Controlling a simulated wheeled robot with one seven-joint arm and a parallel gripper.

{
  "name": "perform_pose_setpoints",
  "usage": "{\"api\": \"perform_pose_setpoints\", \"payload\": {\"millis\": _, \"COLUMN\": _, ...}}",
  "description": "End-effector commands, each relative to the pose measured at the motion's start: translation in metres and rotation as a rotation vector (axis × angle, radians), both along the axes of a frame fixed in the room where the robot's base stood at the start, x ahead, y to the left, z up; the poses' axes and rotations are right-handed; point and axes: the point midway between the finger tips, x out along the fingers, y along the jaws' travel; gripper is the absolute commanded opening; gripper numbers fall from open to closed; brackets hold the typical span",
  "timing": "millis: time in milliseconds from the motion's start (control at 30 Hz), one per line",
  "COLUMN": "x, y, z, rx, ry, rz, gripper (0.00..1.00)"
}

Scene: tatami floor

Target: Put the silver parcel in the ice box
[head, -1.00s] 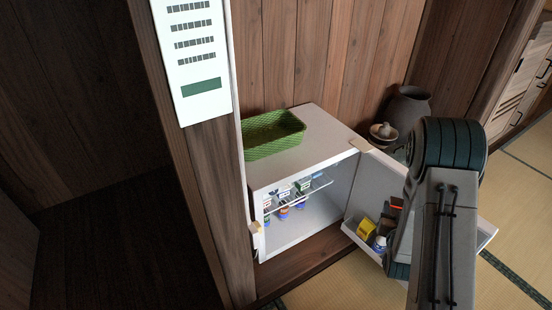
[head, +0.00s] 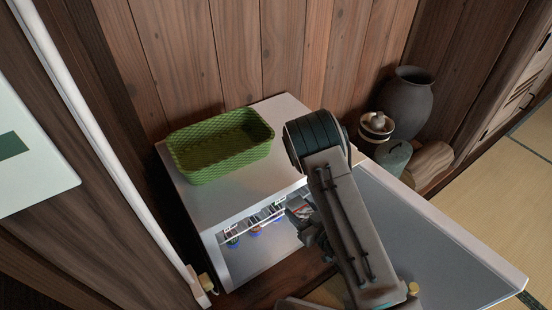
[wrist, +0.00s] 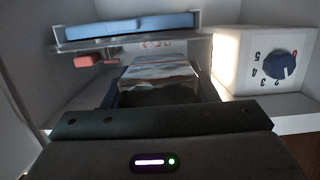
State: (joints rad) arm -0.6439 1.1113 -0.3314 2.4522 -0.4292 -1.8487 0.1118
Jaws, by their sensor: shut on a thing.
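The small white fridge, the ice box (head: 232,197), stands against the wood wall with its door (head: 430,235) swung open to the right. My gripper (head: 306,226) is at its opening, partly hidden by my arm. In the wrist view my gripper (wrist: 160,88) is shut on the silver parcel (wrist: 158,82), a shiny, crinkled block between the dark fingers. The parcel also shows, small, in the head view (head: 298,207). The wrist view looks into the fridge interior. I cannot tell whether the parcel touches anything there.
A blue tray (wrist: 128,27) sits on a clear shelf inside, close to the parcel. A white dial box (wrist: 265,62) is at right. A green basket (head: 222,148) is on the fridge top. Jars (head: 407,100) stand right of it.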

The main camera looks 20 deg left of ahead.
Motion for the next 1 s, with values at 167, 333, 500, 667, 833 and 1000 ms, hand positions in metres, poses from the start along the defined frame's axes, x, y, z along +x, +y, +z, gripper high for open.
{"api": "perform_pose_setpoints", "payload": {"millis": 167, "x": 0.025, "y": 0.037, "z": -0.001, "rx": 0.005, "ry": -0.008, "rz": 0.013, "gripper": 0.22}}
{"api": "perform_pose_setpoints", "payload": {"millis": 333, "x": 0.056, "y": 0.071, "z": -0.001, "rx": 0.005, "ry": -0.008, "rz": 0.009, "gripper": 0.22}}
{"api": "perform_pose_setpoints", "payload": {"millis": 500, "x": 0.078, "y": 0.095, "z": -0.001, "rx": 0.003, "ry": -0.004, "rz": 0.003, "gripper": 0.22}}
{"api": "perform_pose_setpoints", "payload": {"millis": 667, "x": 0.088, "y": 0.103, "z": 0.000, "rx": 0.002, "ry": -0.002, "rz": 0.000, "gripper": 0.22}}
{"api": "perform_pose_setpoints", "payload": {"millis": 833, "x": 0.103, "y": 0.123, "z": -0.002, "rx": 0.002, "ry": -0.005, "rz": 0.004, "gripper": 0.22}}
{"api": "perform_pose_setpoints", "payload": {"millis": 1000, "x": 0.112, "y": 0.132, "z": -0.007, "rx": 0.001, "ry": -0.002, "rz": 0.000, "gripper": 0.22}}
